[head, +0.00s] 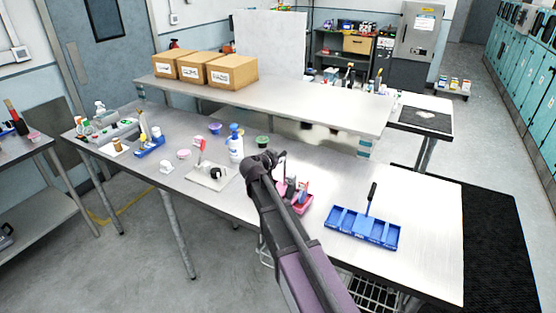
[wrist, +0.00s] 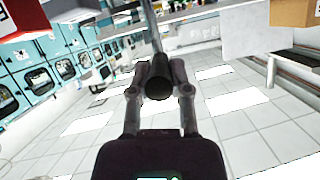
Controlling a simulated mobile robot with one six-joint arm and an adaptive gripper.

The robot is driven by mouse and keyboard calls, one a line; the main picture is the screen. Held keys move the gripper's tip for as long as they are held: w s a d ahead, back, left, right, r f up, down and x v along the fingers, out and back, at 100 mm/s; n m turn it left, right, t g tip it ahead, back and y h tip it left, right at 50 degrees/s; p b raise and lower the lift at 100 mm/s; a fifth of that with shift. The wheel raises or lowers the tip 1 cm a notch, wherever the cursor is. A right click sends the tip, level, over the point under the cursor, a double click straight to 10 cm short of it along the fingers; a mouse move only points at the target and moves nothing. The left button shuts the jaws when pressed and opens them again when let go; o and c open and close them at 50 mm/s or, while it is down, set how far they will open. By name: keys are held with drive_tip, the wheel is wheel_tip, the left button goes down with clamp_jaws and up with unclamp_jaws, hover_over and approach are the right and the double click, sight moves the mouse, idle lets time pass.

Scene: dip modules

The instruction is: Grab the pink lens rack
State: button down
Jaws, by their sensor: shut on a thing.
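The pink rack (head: 303,209) is on the metal table in the head view, left of the blue compartment tray, partly hidden by my arm. Small blue and pink items show in it. My gripper (head: 281,160) is above and slightly left of the rack. In the wrist view my gripper (wrist: 159,90) is shut on a dark, round-ended handle (wrist: 159,83), with a thin grey rod behind it. The rod's far end is unclear, so I cannot tell from these views whether it joins the pink rack.
The blue compartment tray (head: 350,224) with a black upright handle (head: 372,192) stands right of the rack. The table's right end is clear.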

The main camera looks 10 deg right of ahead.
drive_tip(key=shift+r+p, duration=0.85)
drive_tip(key=shift+r, duration=0.25)
drive_tip(key=s+r+p, duration=0.1)
drive_tip(key=s, duration=1.5)
drive_tip(key=shift+d+r, duration=0.2)
drive_tip(key=shift+d, duration=0.25)
drive_tip(key=shift+r+p, duration=0.1)
drive_tip(key=shift+p, duration=0.2)
